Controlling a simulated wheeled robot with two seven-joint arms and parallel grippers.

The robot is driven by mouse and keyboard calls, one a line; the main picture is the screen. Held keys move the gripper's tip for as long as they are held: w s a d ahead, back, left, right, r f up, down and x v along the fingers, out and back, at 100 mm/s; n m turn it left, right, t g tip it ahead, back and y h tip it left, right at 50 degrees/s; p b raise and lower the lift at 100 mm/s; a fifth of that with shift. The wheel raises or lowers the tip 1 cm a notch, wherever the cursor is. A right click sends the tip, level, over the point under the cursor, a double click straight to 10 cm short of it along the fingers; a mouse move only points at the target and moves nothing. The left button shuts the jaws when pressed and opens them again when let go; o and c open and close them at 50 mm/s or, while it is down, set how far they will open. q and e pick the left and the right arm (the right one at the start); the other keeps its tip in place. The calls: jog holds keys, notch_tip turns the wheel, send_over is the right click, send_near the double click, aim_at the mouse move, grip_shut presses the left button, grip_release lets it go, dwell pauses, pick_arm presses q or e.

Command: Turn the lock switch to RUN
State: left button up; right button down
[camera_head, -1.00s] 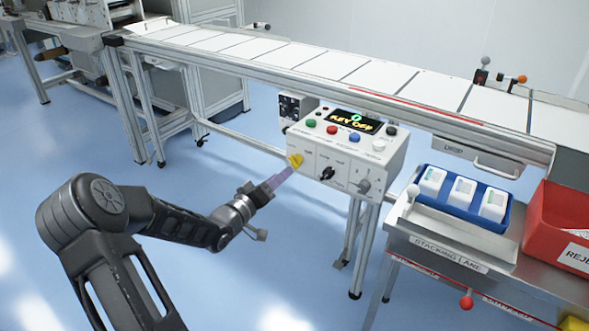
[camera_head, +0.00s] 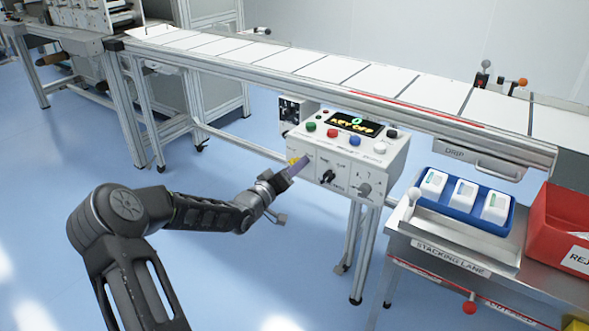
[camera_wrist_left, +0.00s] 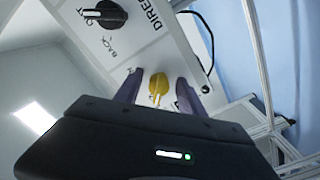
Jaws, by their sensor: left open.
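The white control box (camera_head: 372,168) hangs under the conveyor's front edge, and its display (camera_head: 354,124) reads KEY OFF. The yellow lock switch (camera_head: 293,160) is at the left of its front panel. In the left wrist view the yellow switch (camera_wrist_left: 158,88) lies between the two purple fingertips. My left gripper (camera_head: 303,166) is open and stands at the switch, partly covering it in the head view; it also shows in the left wrist view (camera_wrist_left: 158,84). I cannot tell whether the fingers touch the switch. My right gripper is not in view.
A black knob (camera_head: 328,177) and a grey knob (camera_head: 365,189) sit right of the switch, under coloured buttons. The stacking lane table (camera_head: 450,255) stands to the right with a blue tray (camera_head: 462,218) and a red bin (camera_head: 563,222). Blue floor in front is clear.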

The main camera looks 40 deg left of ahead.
pick_arm(q)
jog(key=shift+c, duration=0.4)
grip_shut()
jog(key=shift+m, duration=0.3)
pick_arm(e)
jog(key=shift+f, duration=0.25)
pick_arm(q)
jog(key=m+b, duration=0.2)
jog(key=m, duration=0.1)
jog(key=shift+f, duration=0.2)
jog(key=m+b, duration=0.2)
jog(key=shift+a+f+m+b, duration=0.1)
jog(key=shift+m+b, duration=0.2)
jog(key=shift+b, duration=0.05)
jog(key=m+b, duration=0.8)
jog(key=m, duration=0.1)
jog(key=shift+a, duration=0.2)
jog(key=shift+a+r+m+b, duration=0.1)
jog(key=shift+r+m+b, duration=0.1)
jog(key=shift+m+b, duration=1.15)
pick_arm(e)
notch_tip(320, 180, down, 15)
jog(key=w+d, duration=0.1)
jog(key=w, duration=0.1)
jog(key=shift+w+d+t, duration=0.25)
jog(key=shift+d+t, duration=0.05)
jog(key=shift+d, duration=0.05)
